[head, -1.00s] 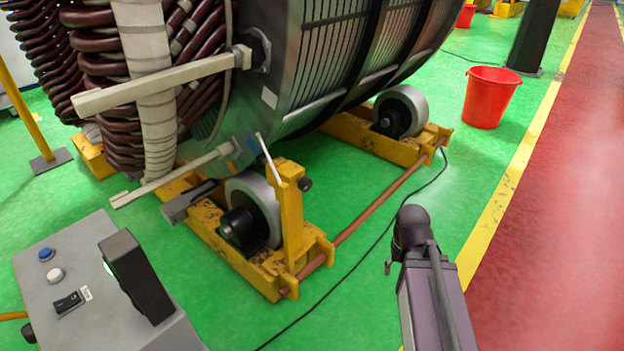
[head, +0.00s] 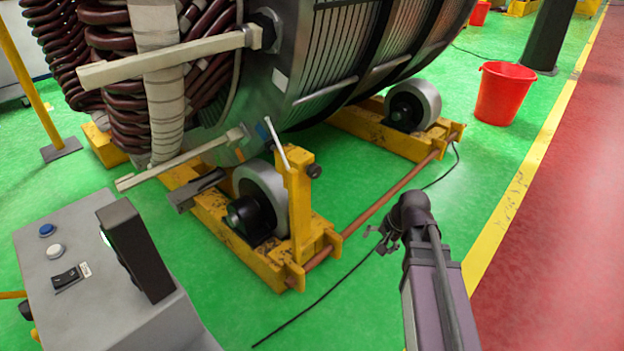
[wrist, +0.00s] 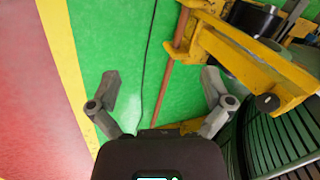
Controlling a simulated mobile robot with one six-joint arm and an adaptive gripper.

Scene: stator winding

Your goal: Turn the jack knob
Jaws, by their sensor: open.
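A small dark round knob (head: 314,171) sticks out from the side of an upright yellow post (head: 298,215) on the near roller stand. I take it for the jack knob. In the wrist view the knob (wrist: 267,102) shows at the right, on the yellow frame. My gripper (head: 384,236) is to the right of the post and apart from it. In the wrist view my gripper (wrist: 161,82) has its two fingers spread wide with nothing between them. Green floor, a cable and a copper-coloured rod show beyond the fingers.
The large stator (head: 345,50) rests on rollers above the yellow stand. A copper-coloured rod (head: 375,208) joins the two stands, and a black cable (head: 330,293) lies on the floor. A grey control box (head: 75,260) stands at lower left, a red bucket (head: 505,97) at upper right.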

